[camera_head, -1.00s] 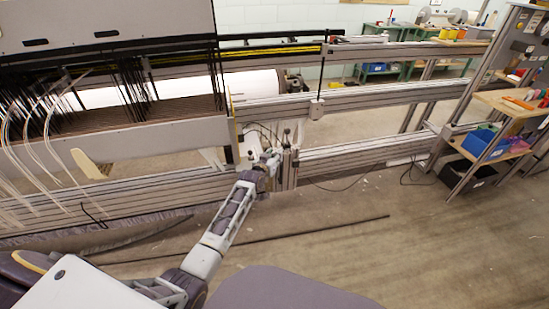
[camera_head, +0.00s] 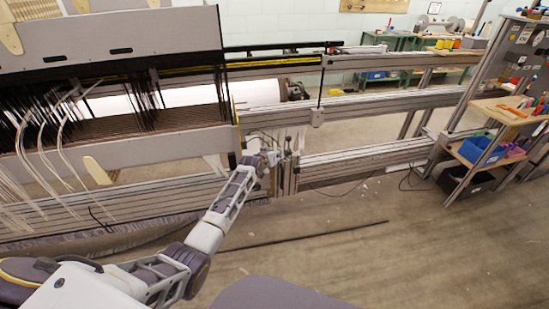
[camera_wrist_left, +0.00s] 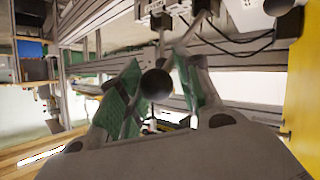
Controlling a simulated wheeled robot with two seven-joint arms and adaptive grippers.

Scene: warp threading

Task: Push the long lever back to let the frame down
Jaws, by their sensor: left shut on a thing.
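My left gripper (camera_head: 270,160) reaches the lever mechanism at the right end of the loom's heddle frame (camera_head: 160,145). In the left wrist view its green-padded fingers (camera_wrist_left: 158,82) are closed around a dark ball knob (camera_wrist_left: 156,84), which looks like the end of the long lever. The lever's shaft is mostly hidden behind the knob and fingers. The heddle frame hangs with dark heddles and pale threads at the left of the head view. My right gripper is not in view.
Grey metal rails (camera_head: 390,103) run across to the right. A second dark ball (camera_wrist_left: 284,18) sits near the upper right of the wrist view. A shelf cart with a blue bin (camera_head: 484,150) stands at the right. The floor in front is mostly clear, with a thin dark rod (camera_head: 300,236).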

